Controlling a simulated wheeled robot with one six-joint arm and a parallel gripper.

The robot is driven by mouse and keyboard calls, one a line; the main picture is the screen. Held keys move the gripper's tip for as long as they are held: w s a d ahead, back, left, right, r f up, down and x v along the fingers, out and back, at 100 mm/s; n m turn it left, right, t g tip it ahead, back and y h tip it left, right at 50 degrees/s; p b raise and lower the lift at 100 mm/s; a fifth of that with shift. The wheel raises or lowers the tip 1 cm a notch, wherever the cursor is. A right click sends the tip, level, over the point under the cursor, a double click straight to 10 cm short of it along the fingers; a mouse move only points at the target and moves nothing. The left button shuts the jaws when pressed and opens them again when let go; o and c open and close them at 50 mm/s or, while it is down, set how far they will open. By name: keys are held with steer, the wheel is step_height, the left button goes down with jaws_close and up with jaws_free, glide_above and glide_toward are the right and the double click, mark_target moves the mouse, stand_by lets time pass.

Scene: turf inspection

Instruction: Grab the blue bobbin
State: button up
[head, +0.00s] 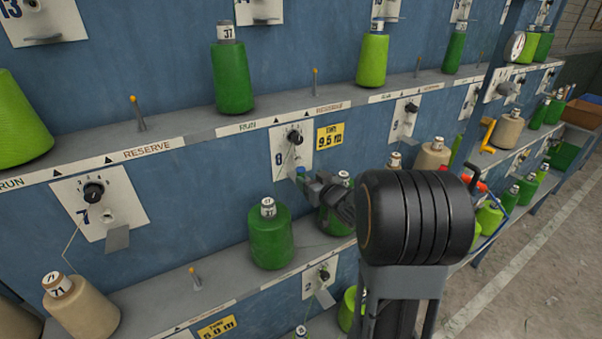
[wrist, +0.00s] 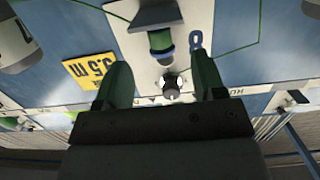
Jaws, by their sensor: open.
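A small bobbin with a blue rim and a dark green body (wrist: 160,42) shows at the top middle of the wrist view, against a white panel below a metal flap. In the head view a small blue spot (head: 300,171) shows at my gripper's tip, likely the same bobbin, mostly hidden. My gripper (wrist: 161,74) is open, its two fingers spread on either side of a round dark knob on the panel. The bobbin is just beyond the fingertips in the wrist view, with no visible contact. My gripper (head: 308,181) reaches toward the numbered panel in the head view.
A blue wall carries white dial panels (head: 292,152) and grey shelves. A green spool (head: 270,236) stands left of my gripper, and another is partly hidden behind it. A yellow label (head: 329,134) is above. The concrete floor (head: 530,270) at right is clear.

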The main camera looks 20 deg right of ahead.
mark_target(298, 168)
steer(key=shift+r+p+x, duration=0.15)
steer(key=shift+p+x, duration=0.45)
steer(key=shift+x, duration=1.35)
steer(key=shift+r+p+x, duration=0.15)
steer(key=shift+p+x, duration=0.45)
steer(key=shift+x, duration=1.4)
steer(key=c, duration=1)
steer(key=shift+r+b, duration=0.1)
steer(key=shift+b, duration=0.2)
